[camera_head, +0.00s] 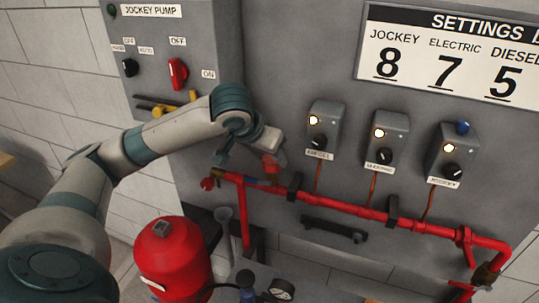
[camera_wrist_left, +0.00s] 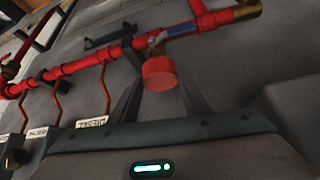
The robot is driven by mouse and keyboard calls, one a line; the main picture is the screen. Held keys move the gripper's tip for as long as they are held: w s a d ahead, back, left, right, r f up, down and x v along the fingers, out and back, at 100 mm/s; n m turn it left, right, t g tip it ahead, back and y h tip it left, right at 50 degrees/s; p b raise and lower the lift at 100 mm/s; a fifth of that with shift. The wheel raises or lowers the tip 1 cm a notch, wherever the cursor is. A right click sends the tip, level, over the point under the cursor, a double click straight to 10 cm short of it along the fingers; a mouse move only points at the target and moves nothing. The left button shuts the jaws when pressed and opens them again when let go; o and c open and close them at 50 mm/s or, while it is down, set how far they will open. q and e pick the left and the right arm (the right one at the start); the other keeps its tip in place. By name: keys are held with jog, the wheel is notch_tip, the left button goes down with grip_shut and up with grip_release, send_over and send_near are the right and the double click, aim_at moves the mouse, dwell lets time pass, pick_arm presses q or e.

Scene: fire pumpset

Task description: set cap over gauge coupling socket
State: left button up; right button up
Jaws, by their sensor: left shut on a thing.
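My left gripper (camera_head: 270,157) is shut on a red cap (camera_head: 271,166), just above the left part of the red pipe (camera_head: 340,206). In the left wrist view, the round red cap (camera_wrist_left: 158,73) sits between the fingertips of my left gripper (camera_wrist_left: 160,88). A small pale brass fitting (camera_wrist_left: 157,39) shows right behind the cap, near a blue band (camera_wrist_left: 181,30) on the red pipe (camera_wrist_left: 90,62). This may be the gauge coupling socket; the cap partly hides it, and I cannot tell whether they touch. My right gripper is not in view.
Three grey switch boxes (camera_head: 383,140) stick out from the panel above the pipe. A jockey pump panel (camera_head: 160,55) is at the upper left. A red tank (camera_head: 172,262) and a round gauge (camera_head: 281,289) are below. Black brackets (camera_head: 295,186) hold the pipe.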

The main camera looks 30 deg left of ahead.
pick_arm(q)
jog(key=shift+f, duration=0.4)
dwell(0.3)
jog(key=o, duration=1.2)
jog(key=shift+s+r, duration=0.25)
jog(key=shift+r, duration=0.15)
jog(key=b+v, duration=0.2)
jog(key=v, duration=1.4)
jog(key=shift+s+r+b, duration=0.2)
jog(key=shift+b, duration=0.2)
